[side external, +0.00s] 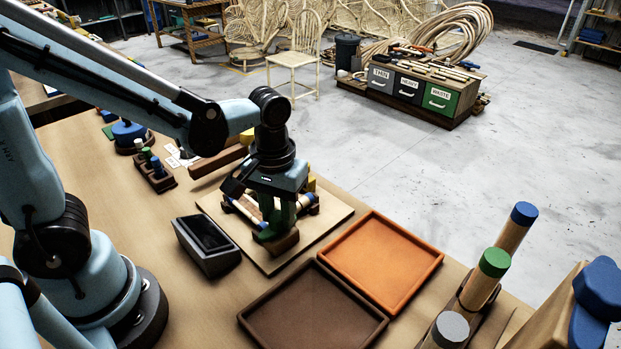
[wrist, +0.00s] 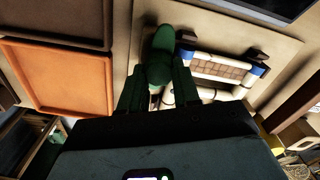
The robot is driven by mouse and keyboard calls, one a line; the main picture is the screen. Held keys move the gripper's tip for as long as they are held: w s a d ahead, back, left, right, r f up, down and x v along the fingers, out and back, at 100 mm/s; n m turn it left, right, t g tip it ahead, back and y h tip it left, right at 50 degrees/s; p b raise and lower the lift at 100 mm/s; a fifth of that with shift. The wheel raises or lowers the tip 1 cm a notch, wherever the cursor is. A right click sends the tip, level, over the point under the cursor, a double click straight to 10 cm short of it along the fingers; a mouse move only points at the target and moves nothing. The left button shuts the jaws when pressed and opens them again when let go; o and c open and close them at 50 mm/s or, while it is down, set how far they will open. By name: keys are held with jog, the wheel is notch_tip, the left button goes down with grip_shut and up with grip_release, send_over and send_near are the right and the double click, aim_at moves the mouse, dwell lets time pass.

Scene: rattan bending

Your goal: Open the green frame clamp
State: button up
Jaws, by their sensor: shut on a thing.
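The green frame clamp (wrist: 162,45) is upright in the wrist view, with its rounded green part between my gripper's fingers (wrist: 158,85). In the side view, my gripper (side external: 277,212) points down over the light wooden board and is shut on the clamp, whose green lower part (side external: 268,233) shows on a brown block. Beside it lies a small frame (wrist: 222,68) of pale rods with blue ends and a woven middle. My wrist and fingers hide much of the frame in the side view. Whether the clamp's jaw is apart from the frame cannot be told.
The light board (side external: 338,212) lies on the table. An orange tray (side external: 415,245) and a brown tray (side external: 312,312) are in front of it. A dark grey box (side external: 208,247) stands close at the left.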

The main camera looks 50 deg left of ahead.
aim_at(278, 214)
dwell(0.4)
jog(key=o, duration=1.1)
jog(key=shift+c, duration=0.2)
jog(key=shift+r, duration=0.1)
notch_tip(278, 214, up, 12)
jog(key=a+f+m+t, duration=0.4)
jog(key=a+t, duration=0.1)
jog(key=t, duration=0.2)
jog(key=shift+s+a+f+m, duration=0.2)
jog(key=shift+s+a+m, duration=0.05)
jog(key=shift+s+m, duration=0.05)
